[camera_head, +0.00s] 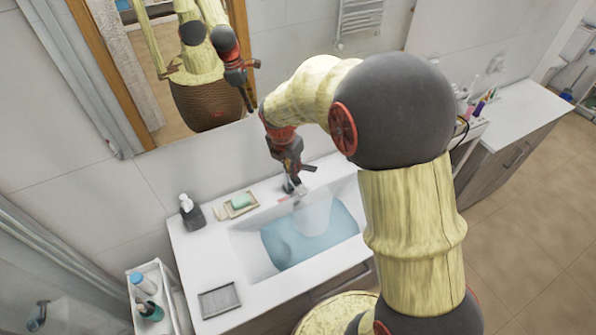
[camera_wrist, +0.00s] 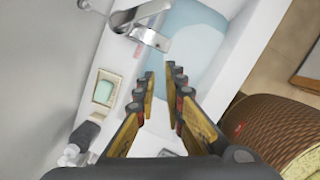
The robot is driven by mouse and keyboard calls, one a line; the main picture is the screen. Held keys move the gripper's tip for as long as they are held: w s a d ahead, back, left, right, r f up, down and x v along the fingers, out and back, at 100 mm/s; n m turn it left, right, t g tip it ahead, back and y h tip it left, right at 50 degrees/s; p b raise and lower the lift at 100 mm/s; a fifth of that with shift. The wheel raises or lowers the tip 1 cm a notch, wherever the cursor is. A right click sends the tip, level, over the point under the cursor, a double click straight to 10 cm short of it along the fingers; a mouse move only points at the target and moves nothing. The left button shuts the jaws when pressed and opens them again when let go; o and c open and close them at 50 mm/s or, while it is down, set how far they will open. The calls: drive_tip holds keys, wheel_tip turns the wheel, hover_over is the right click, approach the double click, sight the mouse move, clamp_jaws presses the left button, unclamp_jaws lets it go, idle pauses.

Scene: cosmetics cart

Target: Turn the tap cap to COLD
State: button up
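The chrome tap (camera_wrist: 140,20) stands at the back rim of the white sink and shows at the top of the wrist view. Its lever or cap and spout are visible, but no COLD lettering is readable. A small reddish mark (camera_wrist: 139,51) is on the rim beside the tap. My gripper (camera_wrist: 163,75) is open and empty, its two fingers apart, with the tap beyond the fingertips in that view. In the head view my gripper (camera_head: 293,182) hangs over the back of the sink and hides most of the tap. I cannot tell whether it touches the tap.
The sink basin holds bluish water (camera_head: 312,237). A soap dish with green soap (camera_head: 240,202) and a dark dispenser (camera_head: 192,213) stand left of the tap. A mirror (camera_head: 200,60) is on the wall behind. A white cart (camera_head: 152,270) with bottles stands at left.

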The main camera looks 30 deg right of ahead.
drive_tip(key=shift+d+f+n, duration=0.1)
drive_tip(key=shift+f+n, duration=0.35)
drive_tip(key=shift+n, duration=0.25)
drive_tip(key=shift+c, duration=0.7)
drive_tip(key=shift+w+n, duration=0.5)
drive_tip(key=shift+n, duration=0.1)
clamp_jaws()
drive_tip(key=w+d+f, duration=0.1)
drive_tip(key=f, duration=0.2)
drive_tip(key=w+d+f, duration=0.1)
drive_tip(key=f, duration=0.2)
drive_tip(key=w+d+f, duration=0.1)
drive_tip(key=d+f, duration=0.1)
drive_tip(key=f, duration=0.1)
drive_tip(key=shift+w+f, duration=0.2)
drive_tip(key=shift+f, duration=0.05)
drive_tip(key=shift+w+d, duration=0.4)
drive_tip(key=shift+d, duration=0.1)
drive_tip(key=shift+w+d+r+p, duration=0.1)
drive_tip(key=shift+w+d+p, duration=0.2)
drive_tip(key=shift+d+p, duration=0.3)
drive_tip(key=shift+a, duration=0.15)
